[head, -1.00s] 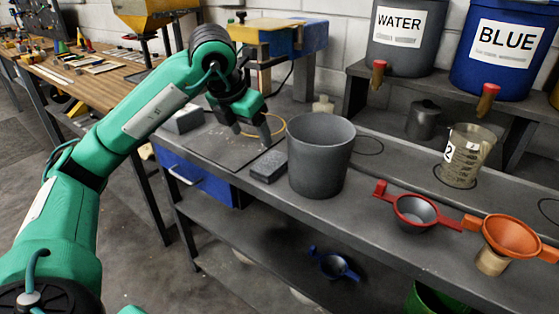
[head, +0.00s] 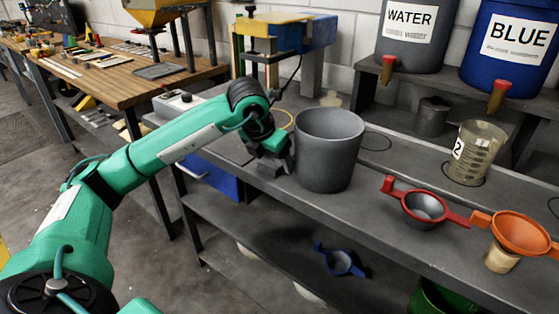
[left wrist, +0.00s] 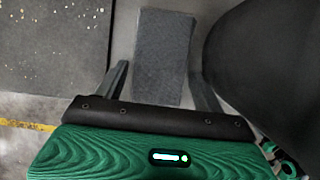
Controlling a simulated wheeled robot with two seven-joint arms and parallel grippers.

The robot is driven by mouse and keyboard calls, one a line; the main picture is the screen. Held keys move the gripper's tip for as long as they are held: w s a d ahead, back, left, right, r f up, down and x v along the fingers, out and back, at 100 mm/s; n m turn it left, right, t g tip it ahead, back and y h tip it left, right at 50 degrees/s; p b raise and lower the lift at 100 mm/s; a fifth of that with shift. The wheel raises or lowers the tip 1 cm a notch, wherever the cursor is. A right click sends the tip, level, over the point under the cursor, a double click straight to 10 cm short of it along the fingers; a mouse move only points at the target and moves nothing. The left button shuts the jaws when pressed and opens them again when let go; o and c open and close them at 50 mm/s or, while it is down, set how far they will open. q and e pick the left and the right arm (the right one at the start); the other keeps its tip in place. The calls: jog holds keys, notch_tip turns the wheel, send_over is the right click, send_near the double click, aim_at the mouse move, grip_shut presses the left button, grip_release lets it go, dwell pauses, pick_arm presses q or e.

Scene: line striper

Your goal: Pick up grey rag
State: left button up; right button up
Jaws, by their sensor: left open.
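The grey rag (left wrist: 163,50) is a flat, dark grey rectangle on the grey bench top. In the left wrist view it lies between my open fingers, its near end reaching in between them and its far end beyond the tips. In the head view my left gripper (head: 280,163) is low over the rag, right beside the large grey bucket, and mostly hides it; a dark edge of the rag (head: 266,170) shows below. My left gripper also shows in the left wrist view (left wrist: 160,78), open and empty. My right gripper is not in view.
The grey bucket (head: 327,150) stands close on the right of the gripper; it also fills the right side of the left wrist view (left wrist: 265,60). A red funnel (head: 424,207), an orange funnel (head: 522,232) and a beaker (head: 476,152) stand farther right.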

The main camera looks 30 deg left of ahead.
aim_at(273, 161)
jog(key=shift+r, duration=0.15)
pick_arm(q)
jog(key=c, duration=0.7)
jog(key=shift+r, duration=0.1)
jog(key=shift+c, duration=0.2)
